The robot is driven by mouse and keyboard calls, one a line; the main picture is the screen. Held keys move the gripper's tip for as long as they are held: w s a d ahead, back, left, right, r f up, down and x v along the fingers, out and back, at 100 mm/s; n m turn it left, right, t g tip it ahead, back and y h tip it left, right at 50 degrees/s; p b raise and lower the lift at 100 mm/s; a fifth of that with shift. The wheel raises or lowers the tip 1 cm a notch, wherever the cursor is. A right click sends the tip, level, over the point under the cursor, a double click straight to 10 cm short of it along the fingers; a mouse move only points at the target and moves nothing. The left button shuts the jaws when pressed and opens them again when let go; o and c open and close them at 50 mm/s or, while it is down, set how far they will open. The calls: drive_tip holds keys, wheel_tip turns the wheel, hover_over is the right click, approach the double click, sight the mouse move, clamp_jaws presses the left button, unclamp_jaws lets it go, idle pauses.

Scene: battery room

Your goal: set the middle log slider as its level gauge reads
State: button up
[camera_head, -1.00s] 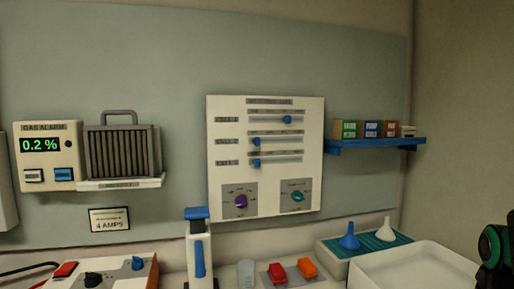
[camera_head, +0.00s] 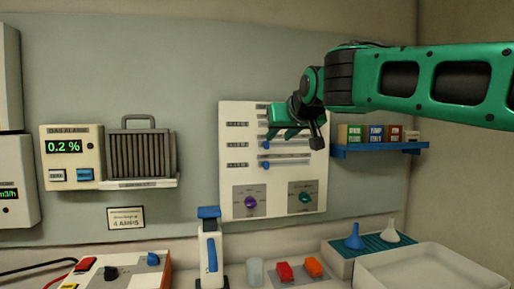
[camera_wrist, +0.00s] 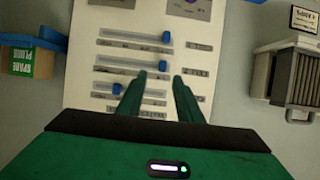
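A white log panel (camera_head: 228,180) hangs on the wall with three stacked sliders. The middle slider's blue knob (camera_head: 265,145) is at the left of its track; it also shows in the wrist view (camera_wrist: 163,66), which sees the panel upside down. The bottom slider's knob (camera_head: 266,166) is at the left too. The top slider's knob (camera_wrist: 117,88) sits at the opposite end in the wrist view and is hidden in the head view. My gripper (camera_wrist: 160,77) is open and empty, fingertips close to the middle knob; contact cannot be told. I cannot pick out a level gauge.
Purple (camera_head: 251,202) and teal (camera_head: 305,197) dials are low on the panel. A blue shelf (camera_head: 375,148) with boxes is to the right. A gas alarm (camera_head: 90,137) reads 0.2 %. A 4 AMPS placard (camera_head: 126,218) is below. A white tray (camera_head: 430,275) lies front right.

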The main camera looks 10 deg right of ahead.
sight(267, 144)
drive_tip(key=x, duration=1.1)
drive_tip(key=shift+w+a+r, duration=0.1)
drive_tip(key=shift+a+r, duration=0.25)
clamp_jaws()
